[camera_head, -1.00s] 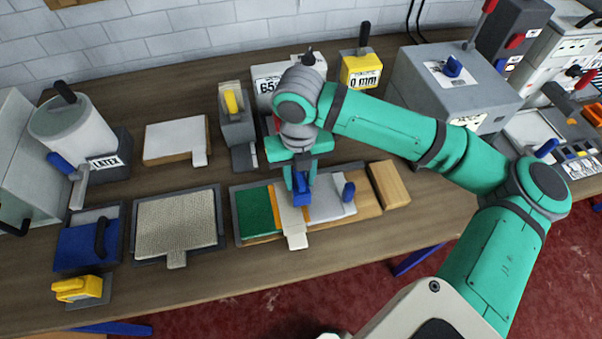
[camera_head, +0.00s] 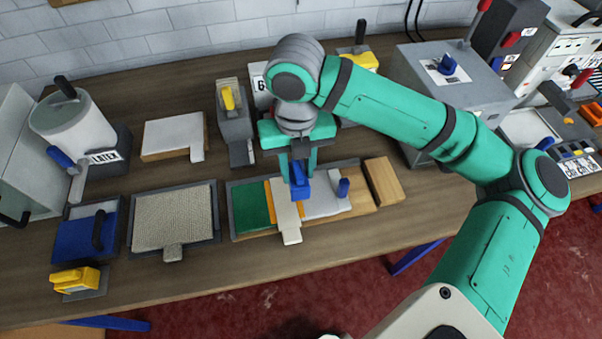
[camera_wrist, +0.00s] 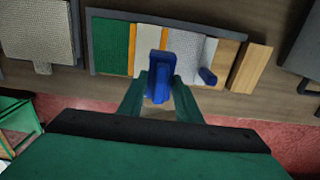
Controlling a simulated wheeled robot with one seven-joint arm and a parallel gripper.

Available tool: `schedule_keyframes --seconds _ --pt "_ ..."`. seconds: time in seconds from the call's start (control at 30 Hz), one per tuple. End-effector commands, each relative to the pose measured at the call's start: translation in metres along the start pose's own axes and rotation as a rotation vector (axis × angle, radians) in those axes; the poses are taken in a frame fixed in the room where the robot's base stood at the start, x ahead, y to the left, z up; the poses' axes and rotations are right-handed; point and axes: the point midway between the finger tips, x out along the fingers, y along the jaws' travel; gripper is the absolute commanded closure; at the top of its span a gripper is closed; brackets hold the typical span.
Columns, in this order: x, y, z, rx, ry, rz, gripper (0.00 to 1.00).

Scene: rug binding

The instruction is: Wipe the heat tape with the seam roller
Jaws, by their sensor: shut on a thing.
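The heat tape appears to be the cream strip (camera_head: 286,200) beside an orange band, between a green piece (camera_head: 252,207) and a pale grey piece (camera_head: 322,206) on the framed board; its tab (camera_head: 291,236) hangs over the front edge. It also shows in the wrist view (camera_wrist: 149,38). My gripper (camera_head: 299,172) is shut on a blue-handled tool, which I take as the seam roller (camera_head: 300,186). In the wrist view the blue tool (camera_wrist: 160,68) stands between the fingers, over the tape's right side. Its lower end is hidden, so I cannot tell whether it touches the tape.
A blue peg (camera_head: 343,187) stands on the pale grey piece. A wooden block (camera_head: 382,181) lies just right of the board. A woven sample tray (camera_head: 175,217) is to the left. A grey holder with a yellow part (camera_head: 235,125) and a grey box (camera_head: 455,100) stand behind.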

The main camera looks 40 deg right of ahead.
Motion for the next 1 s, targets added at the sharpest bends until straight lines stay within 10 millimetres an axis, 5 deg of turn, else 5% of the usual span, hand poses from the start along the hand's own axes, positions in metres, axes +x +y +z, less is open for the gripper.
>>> schedule_keyframes --seconds 0.27,1.0 --pt "-0.019 0.003 0.001 -0.007 -0.001 0.0 0.93" --pt "-0.019 0.003 0.0 -0.007 0.0 0.0 0.93"
